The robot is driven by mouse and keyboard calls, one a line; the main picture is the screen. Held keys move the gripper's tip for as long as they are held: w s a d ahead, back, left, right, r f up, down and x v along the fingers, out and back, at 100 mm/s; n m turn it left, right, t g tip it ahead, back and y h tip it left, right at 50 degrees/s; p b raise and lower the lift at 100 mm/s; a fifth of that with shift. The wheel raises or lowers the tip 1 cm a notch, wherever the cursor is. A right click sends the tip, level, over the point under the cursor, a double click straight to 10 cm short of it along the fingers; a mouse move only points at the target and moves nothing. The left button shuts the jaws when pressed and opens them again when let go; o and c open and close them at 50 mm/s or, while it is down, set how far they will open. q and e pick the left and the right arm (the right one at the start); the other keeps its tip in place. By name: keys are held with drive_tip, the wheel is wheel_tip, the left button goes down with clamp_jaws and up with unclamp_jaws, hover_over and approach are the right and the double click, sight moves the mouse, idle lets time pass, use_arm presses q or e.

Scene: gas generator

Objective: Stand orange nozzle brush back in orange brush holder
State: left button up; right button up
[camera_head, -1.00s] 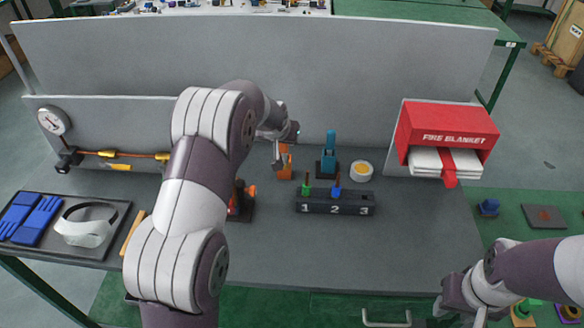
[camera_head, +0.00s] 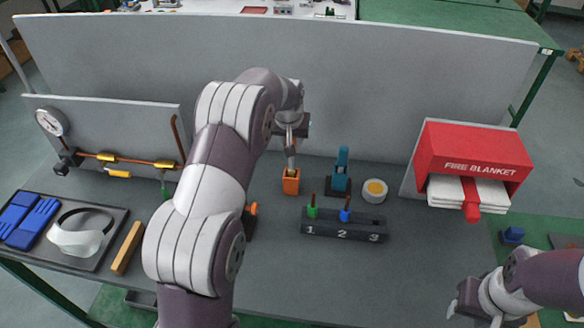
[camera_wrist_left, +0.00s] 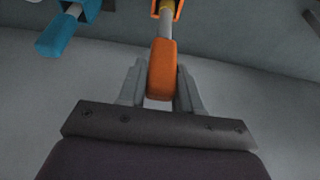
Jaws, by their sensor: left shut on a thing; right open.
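My left gripper (camera_head: 291,149) is above the orange brush holder (camera_head: 291,185), a small open box standing on the grey bench. In the left wrist view, the gripper (camera_wrist_left: 161,88) is shut on the orange handle of the nozzle brush (camera_wrist_left: 162,70). The brush's pale shaft points to the orange holder (camera_wrist_left: 156,10), which is cut off at the top edge. The shaft overlaps the holder's opening; I cannot tell how far inside its tip is. In the head view the brush is mostly hidden by the gripper. My right gripper (camera_head: 455,303) is open and empty at the lower right.
A blue holder (camera_head: 341,180) and a round yellow-topped pot (camera_head: 374,190) stand right of the orange holder. A numbered black rack (camera_head: 345,228) with green and blue brushes is in front. A red fire blanket box (camera_head: 470,150) is right.

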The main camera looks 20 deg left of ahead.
use_arm(q)
wheel_tip(320, 180, down, 5)
drive_tip(key=shift+s+f+p, duration=0.1)
drive_tip(key=shift+f+p, duration=0.05)
drive_tip(key=shift+p, duration=0.65)
drive_tip(key=shift+f, duration=0.4)
drive_tip(key=o, duration=1)
drive_tip(key=shift+r, duration=0.1)
drive_tip(key=shift+o, duration=0.2)
